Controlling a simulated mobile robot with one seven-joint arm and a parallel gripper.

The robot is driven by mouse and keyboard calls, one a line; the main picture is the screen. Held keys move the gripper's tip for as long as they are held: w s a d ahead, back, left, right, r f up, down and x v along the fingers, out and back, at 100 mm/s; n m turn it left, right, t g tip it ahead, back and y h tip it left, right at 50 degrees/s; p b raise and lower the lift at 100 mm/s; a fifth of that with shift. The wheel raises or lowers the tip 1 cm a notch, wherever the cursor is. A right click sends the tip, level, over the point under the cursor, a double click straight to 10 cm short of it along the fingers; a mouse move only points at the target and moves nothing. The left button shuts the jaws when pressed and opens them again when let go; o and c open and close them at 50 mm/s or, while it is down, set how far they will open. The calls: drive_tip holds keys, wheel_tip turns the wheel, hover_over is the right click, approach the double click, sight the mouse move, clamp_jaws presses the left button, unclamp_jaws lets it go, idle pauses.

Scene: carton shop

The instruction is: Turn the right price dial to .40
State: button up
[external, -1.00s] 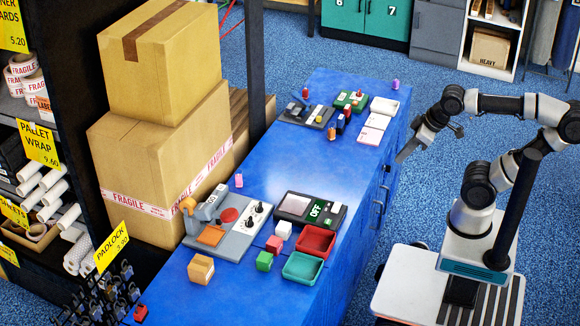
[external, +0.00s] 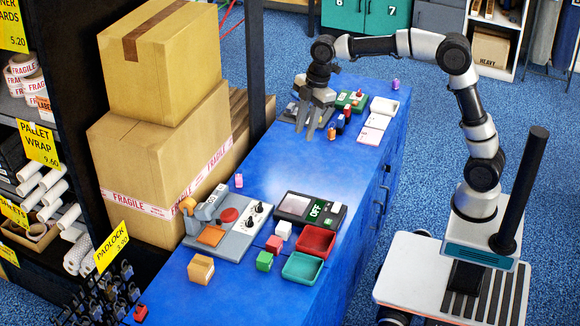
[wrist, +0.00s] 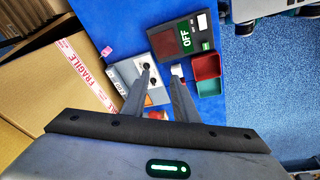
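Two black price dials sit on the white panel of a grey machine (external: 228,243) on the blue counter. One dial (external: 259,207) is farther back, the other (external: 249,222) nearer; their settings are too small to read. In the wrist view the machine's panel (wrist: 128,70) lies beyond my left fingertip, and a black dial (wrist: 146,66) shows close to that tip. My gripper (external: 305,134) points down over the far part of the counter, well apart from the dials. It also shows in the wrist view (wrist: 161,78), fingers spread with nothing between them.
A black device reading OFF (external: 310,209), a red tray (external: 315,241) and a green tray (external: 303,268) stand right of the machine. White (external: 283,230), red and green blocks lie near them. Tall cartons (external: 160,150) line the counter's left side. Mid-counter is clear.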

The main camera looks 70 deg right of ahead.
drive_tip(key=w+a+f+n+g+y+p, duration=0.1)
drive_tip(key=w+f+n+p, duration=0.2)
drive_tip(key=w, duration=0.4)
drive_tip(key=n+y, duration=0.2)
drive_tip(key=n, duration=0.1)
approach(259, 204)
drive_tip(key=shift+g, duration=0.4)
drive_tip(key=b+x, duration=0.1)
drive_tip(key=x, duration=0.1)
drive_tip(key=b+x, duration=0.1)
drive_tip(key=x, duration=0.2)
drive_tip(key=b+x, duration=0.1)
drive_tip(key=x, duration=0.2)
drive_tip(key=shift+w, duration=0.35)
drive_tip(key=shift+r, duration=0.1)
clamp_jaws()
